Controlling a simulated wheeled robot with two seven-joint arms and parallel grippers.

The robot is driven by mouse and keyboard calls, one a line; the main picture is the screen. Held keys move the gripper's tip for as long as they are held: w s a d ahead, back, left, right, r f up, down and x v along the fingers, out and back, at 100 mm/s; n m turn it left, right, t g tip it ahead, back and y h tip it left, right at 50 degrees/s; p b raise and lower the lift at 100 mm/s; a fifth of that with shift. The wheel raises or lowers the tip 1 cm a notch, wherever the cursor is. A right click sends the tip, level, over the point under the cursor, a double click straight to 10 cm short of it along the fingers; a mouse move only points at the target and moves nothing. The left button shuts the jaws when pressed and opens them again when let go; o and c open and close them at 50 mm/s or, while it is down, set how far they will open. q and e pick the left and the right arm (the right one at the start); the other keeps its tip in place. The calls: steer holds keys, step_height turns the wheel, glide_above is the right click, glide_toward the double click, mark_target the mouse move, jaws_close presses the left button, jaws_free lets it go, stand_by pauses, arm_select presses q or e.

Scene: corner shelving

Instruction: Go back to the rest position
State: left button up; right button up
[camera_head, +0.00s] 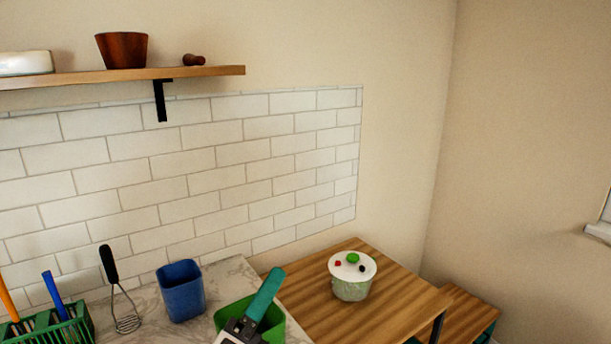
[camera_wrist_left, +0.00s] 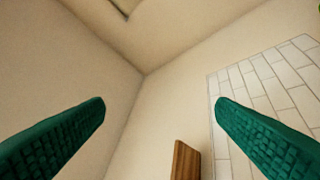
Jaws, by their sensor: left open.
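My left gripper (camera_head: 264,295) is at the lower middle of the head view, in front of a green container on the marble counter. In that view its teal finger points up and to the right. In the left wrist view both teal fingers of this gripper (camera_wrist_left: 160,115) are wide apart with nothing between them. Beyond them are bare walls, the ceiling and part of the tiling. My right gripper is in neither view.
A green container (camera_head: 273,329), a blue cup (camera_head: 181,291), a whisk (camera_head: 127,322) and a green rack (camera_head: 75,329) stand on the counter (camera_head: 232,273). A lidded pot (camera_head: 351,287) stands on the wooden table (camera_head: 310,285). A shelf (camera_head: 205,72) holds a brown bowl (camera_head: 123,51).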

arm_select(q)
steer(key=s+a+f+n+g+y, duration=0.25)
steer(key=a+f+n+y, duration=0.45)
steer(key=f+n, duration=0.35)
steer(key=s+a+f+n+g+y, duration=0.2)
steer(key=a+f+n+g+y, duration=0.35)
steer(key=f+n, duration=0.55)
steer(key=s+a+f+n+g+y, duration=0.1)
steer(key=s+f+n+g, duration=0.4)
steer(key=s, duration=0.5)
steer(key=s+a+f+n+g, duration=0.1)
steer(key=s+f+n+g, duration=0.2)
steer(key=s+f, duration=0.5)
step_height(320, 180, down, 26)
steer(key=s+f+g+b, duration=0.1)
steer(key=s+g+b, duration=0.1)
steer(key=s+a+f, duration=0.3)
steer(key=s+f, duration=1.3)
steer(key=shift+s+g+b, duration=0.25)
steer(key=shift+g+b, duration=0.15)
steer(key=shift+b, duration=0.05)
